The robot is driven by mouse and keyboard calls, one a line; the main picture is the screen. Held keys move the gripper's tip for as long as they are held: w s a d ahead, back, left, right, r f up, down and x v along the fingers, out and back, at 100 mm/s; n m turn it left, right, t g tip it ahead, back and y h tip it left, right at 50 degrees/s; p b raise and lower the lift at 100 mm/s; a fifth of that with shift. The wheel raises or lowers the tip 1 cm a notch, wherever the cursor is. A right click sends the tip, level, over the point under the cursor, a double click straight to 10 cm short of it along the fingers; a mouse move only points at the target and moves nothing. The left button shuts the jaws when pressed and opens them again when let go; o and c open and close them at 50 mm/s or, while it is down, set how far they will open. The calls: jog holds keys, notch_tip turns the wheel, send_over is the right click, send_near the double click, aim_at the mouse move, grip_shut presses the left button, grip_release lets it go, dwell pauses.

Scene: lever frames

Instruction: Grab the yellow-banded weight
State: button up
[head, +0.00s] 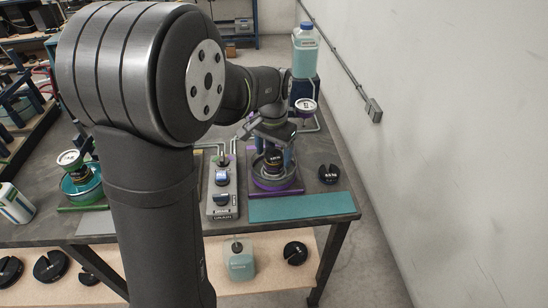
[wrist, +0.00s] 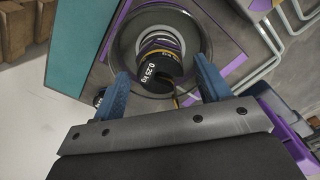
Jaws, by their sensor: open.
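The yellow-banded weight (wrist: 160,62) is a dark stack marked 0.25 kg, with a thin yellow band near its upper end. It stands on a round pan with a purple base. In the head view the dark weight (head: 273,158) shows partly behind my gripper (head: 276,148). In the wrist view my gripper (wrist: 161,70) has its two blue fingers open, one on each side of the weight. Gaps show between the fingers and the weight. My own arm hides much of the table in the head view.
A control box (head: 222,190) stands left of the purple pan (head: 272,182). A loose black slotted weight (head: 328,174) lies to its right, and a teal mat (head: 300,207) in front. A jug (head: 305,50) stands behind. A green-banded station (head: 80,180) is at left.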

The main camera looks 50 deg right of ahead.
jog(key=c, duration=1.2)
jog(key=shift+c, duration=0.2)
